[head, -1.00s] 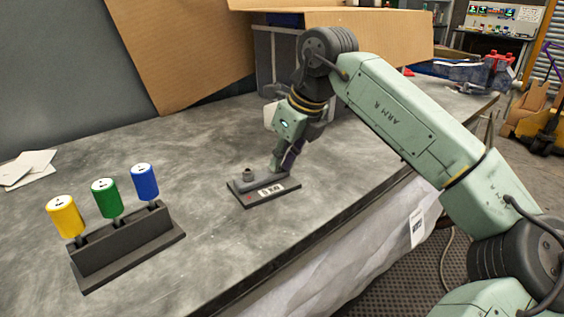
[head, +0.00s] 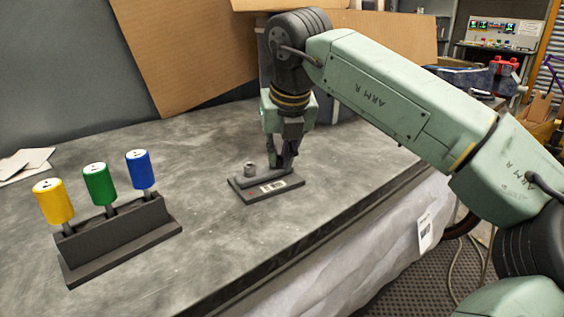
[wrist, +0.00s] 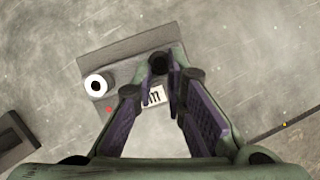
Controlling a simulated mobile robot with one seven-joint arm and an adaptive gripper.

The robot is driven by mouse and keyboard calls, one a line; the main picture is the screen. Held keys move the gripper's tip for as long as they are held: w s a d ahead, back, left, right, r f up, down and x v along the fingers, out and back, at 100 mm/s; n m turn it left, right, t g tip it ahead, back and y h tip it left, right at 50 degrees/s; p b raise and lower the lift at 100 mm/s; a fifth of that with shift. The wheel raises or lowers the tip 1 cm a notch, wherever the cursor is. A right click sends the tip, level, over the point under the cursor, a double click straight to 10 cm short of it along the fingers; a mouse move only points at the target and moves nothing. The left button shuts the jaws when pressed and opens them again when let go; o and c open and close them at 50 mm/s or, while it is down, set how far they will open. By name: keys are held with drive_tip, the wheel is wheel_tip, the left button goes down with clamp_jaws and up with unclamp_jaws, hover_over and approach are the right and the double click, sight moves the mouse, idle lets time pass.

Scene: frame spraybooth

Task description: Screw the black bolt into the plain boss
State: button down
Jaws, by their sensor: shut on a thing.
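A dark mounting plate (head: 246,195) lies on the bench in front of me; it fills the middle of the wrist view (wrist: 150,43). A short round boss (head: 249,169) stands at its left end. In the wrist view this boss (wrist: 97,85) has a pale ring around a dark hole. My gripper (head: 281,167) points down over the plate's right part. In the wrist view its fingertips (wrist: 162,74) are shut on the black bolt (wrist: 162,61), a dark round shape between them. The bolt's lower end is hidden, so I cannot tell whether it touches or sits in a boss.
A dark rack (head: 120,238) with yellow (head: 53,201), green (head: 99,184) and blue (head: 138,169) handled tools stands at the left. Paper sheets (head: 25,164) lie behind it. Cardboard (head: 185,55) stands at the back. The bench between rack and plate is clear.

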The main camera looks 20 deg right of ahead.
drive_tip(key=shift+s+a+m, duration=0.1)
drive_tip(key=shift+a+m, duration=0.05)
drive_tip(key=shift+m, duration=0.15)
